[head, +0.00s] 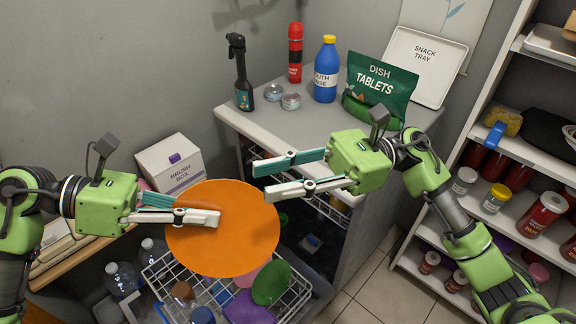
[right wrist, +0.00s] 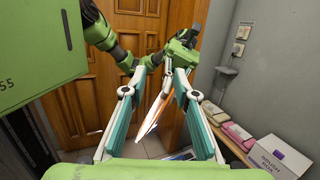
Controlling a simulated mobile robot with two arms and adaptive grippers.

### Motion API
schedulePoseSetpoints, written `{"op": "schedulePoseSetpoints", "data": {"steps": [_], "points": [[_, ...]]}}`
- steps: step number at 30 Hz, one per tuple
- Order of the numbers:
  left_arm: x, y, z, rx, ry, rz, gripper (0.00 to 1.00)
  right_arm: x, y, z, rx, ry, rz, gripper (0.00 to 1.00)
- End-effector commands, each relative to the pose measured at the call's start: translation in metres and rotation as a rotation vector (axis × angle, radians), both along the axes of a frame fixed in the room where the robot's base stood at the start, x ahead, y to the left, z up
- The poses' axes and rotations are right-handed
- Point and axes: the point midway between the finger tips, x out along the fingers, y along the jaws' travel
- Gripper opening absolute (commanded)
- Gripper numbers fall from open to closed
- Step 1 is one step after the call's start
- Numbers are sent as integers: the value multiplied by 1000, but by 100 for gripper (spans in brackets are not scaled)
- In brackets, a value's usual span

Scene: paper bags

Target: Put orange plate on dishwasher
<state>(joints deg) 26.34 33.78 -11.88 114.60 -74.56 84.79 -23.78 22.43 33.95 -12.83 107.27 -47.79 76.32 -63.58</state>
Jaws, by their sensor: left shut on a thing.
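The round orange plate (head: 222,245) is held up above the pulled-out dishwasher rack (head: 297,298), its broad face toward the head camera. My left gripper (head: 205,212) is shut on the plate's left part, one finger across its face. My right gripper (head: 262,182) is open and empty to the right of the plate, in front of the open dishwasher (head: 318,222) under the counter. In the right wrist view the orange plate (right wrist: 160,108) shows nearly edge-on between the open fingers, apart from them. The plate hides part of the rack.
The rack holds a green dish (head: 271,283), a purple dish (head: 248,308) and other dishware. A counter (head: 290,128) with bottles stands behind. A white box (head: 172,165) and bottles (head: 122,280) are left. Shelves (head: 520,150) stand right.

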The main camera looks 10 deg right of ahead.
Motion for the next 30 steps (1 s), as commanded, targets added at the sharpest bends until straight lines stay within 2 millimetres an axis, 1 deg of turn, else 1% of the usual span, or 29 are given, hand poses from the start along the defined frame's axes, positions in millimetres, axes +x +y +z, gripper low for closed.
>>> {"op": "schedulePoseSetpoints", "data": {"steps": [1, 3, 6, 8, 11, 14, 24, 27, 30], "points": [[0, 0, 1, -2, -1, 0, 0, 8, -5, -3, -30, -3, -35, 27], [0, 0, 1, -2, -1, 0, 0, 18, -12, -8, -69, -2, -79, 27], [0, 0, 1, -2, -1, 0, 0, 27, -18, -12, -104, 1, -117, 27], [0, 0, 1, -2, -1, 0, 0, 29, -18, -14, -114, 4, -128, 27], [0, 0, 1, -2, -1, 0, 0, 30, -12, -14, -119, 4, -134, 27], [0, 0, 1, -2, -1, 0, 0, 29, 3, -14, -118, 4, -132, 27], [0, 0, 1, -2, -1, 0, 0, 25, 67, -14, -117, 5, -132, 27], [0, 0, 1, -2, -1, 0, 0, 25, 81, -14, -117, 5, -133, 27], [0, 0, 1, -2, -1, 0, 0, 24, 91, -14, -118, 6, -133, 27]]}}
